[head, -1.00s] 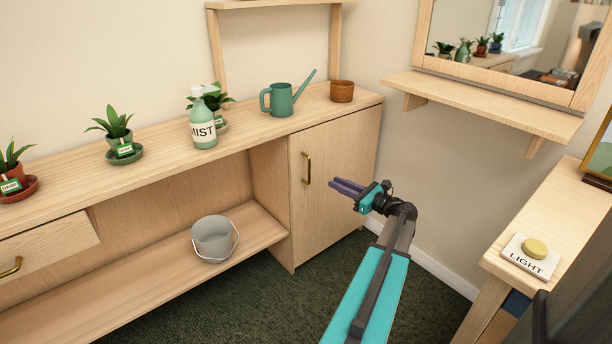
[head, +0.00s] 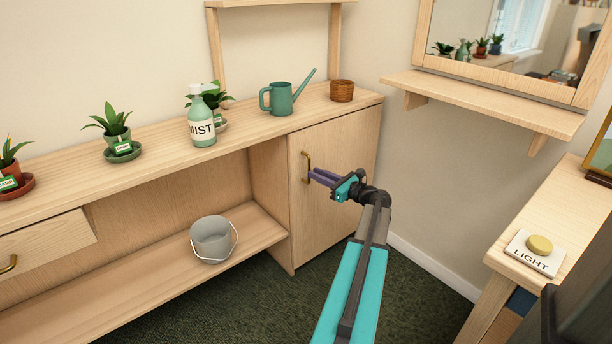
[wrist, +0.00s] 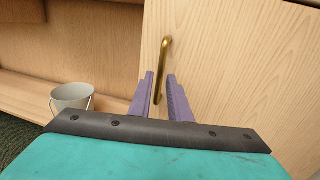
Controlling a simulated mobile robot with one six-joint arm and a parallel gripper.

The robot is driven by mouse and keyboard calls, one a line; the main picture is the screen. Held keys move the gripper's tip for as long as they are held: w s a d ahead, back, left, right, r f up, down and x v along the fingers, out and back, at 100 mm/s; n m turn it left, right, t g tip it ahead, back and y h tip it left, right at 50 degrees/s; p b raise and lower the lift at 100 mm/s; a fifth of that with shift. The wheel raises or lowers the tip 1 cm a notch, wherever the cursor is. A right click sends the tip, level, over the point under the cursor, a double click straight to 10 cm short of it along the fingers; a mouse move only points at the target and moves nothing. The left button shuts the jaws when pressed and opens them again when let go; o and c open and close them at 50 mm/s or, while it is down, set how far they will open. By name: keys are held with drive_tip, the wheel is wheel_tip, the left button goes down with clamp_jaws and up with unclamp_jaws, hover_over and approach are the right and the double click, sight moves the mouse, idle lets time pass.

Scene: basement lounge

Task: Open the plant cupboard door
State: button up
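The cupboard door (head: 338,180) is a light wood panel at the right end of the long bench, and it is closed. Its brass bar handle (head: 306,168) stands upright near the door's left edge. My gripper (head: 312,176) is at the handle in the head view, with its purple fingers pointing left at it. In the wrist view the handle (wrist: 163,62) rises between the two fingers (wrist: 164,84), which are apart with a gap between them. I cannot tell whether either finger touches the handle.
A grey bucket (head: 212,240) stands on the low shelf left of the door. A watering can (head: 282,99), a brown pot (head: 342,91) and a mist bottle (head: 202,122) stand on the bench top. A side table with a light button (head: 540,245) is at the right.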

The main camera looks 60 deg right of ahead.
sight(308, 181)
drive_tip(key=shift+w+d+b, duration=0.15)
drive_tip(key=shift+w+b, duration=0.05)
drive_tip(key=shift+w, duration=1)
drive_tip(key=shift+w+d+b, duration=0.15)
drive_tip(key=shift+w+b, duration=0.05)
drive_tip(key=shift+w, duration=1)
